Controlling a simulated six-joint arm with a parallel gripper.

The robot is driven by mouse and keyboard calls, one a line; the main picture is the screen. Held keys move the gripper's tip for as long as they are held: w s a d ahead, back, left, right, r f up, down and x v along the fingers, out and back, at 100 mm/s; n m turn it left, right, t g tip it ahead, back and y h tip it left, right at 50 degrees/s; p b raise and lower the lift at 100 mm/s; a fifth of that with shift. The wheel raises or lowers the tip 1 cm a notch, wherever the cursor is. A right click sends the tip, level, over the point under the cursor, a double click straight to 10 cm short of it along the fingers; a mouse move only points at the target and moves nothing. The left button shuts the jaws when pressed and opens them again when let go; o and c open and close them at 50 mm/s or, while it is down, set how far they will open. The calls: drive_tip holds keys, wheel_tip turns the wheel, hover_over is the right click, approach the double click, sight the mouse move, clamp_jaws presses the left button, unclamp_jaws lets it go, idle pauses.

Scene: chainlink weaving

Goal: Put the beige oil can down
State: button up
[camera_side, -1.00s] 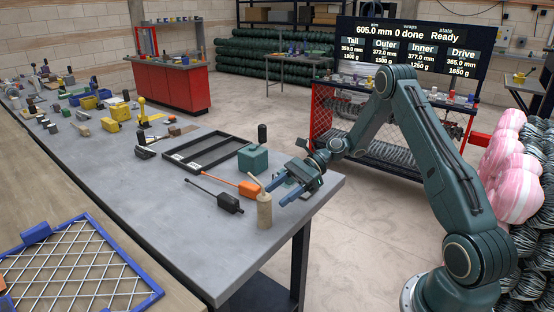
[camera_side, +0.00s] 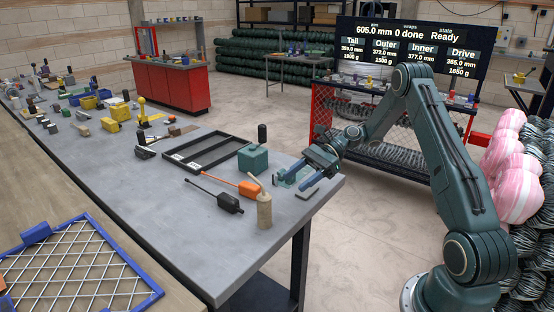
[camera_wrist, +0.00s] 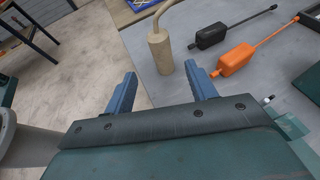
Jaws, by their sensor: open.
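The beige oil can (camera_side: 264,211) stands upright near the front right corner of the grey bench, its thin spout tilting up to the left. It also shows in the wrist view (camera_wrist: 160,52), ahead of the fingers. My gripper (camera_side: 291,184) is above the bench's right end, behind and to the right of the can. Its two blue fingers are apart with nothing between them, as the wrist view (camera_wrist: 160,71) also shows. The can is clear of both fingers.
A black oil can (camera_side: 229,203) and an orange one (camera_side: 250,189) lie left of the beige can. A green block (camera_side: 253,158) and a black frame (camera_side: 208,152) are behind them.

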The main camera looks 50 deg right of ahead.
drive_tip(key=s+a+r+n+g+h, duration=0.1)
drive_tip(key=s+a+r+n+h, duration=0.25)
drive_tip(key=a+r+n, duration=0.25)
drive_tip(key=s+a+r+n+g+h, duration=0.1)
drive_tip(key=s+a+r+n+h, duration=0.1)
drive_tip(key=a+r+n+h, duration=0.35)
drive_tip(key=s+a+r+n+t+h, duration=0.1)
drive_tip(key=s+r+n, duration=0.1)
drive_tip(key=s+n, duration=0.3)
drive_tip(key=s+r+n+t+h, duration=0.2)
drive_tip(key=s+n, duration=0.3)
drive_tip(key=s, duration=0.9)
drive_tip(key=shift+s+a+r+h, duration=0.2)
drive_tip(key=shift+a+r+h, duration=0.15)
drive_tip(key=shift+r, duration=0.3)
drive_tip(key=shift+o, duration=0.4)
drive_tip(key=shift+w+n, duration=0.15)
drive_tip(key=shift+n, duration=0.1)
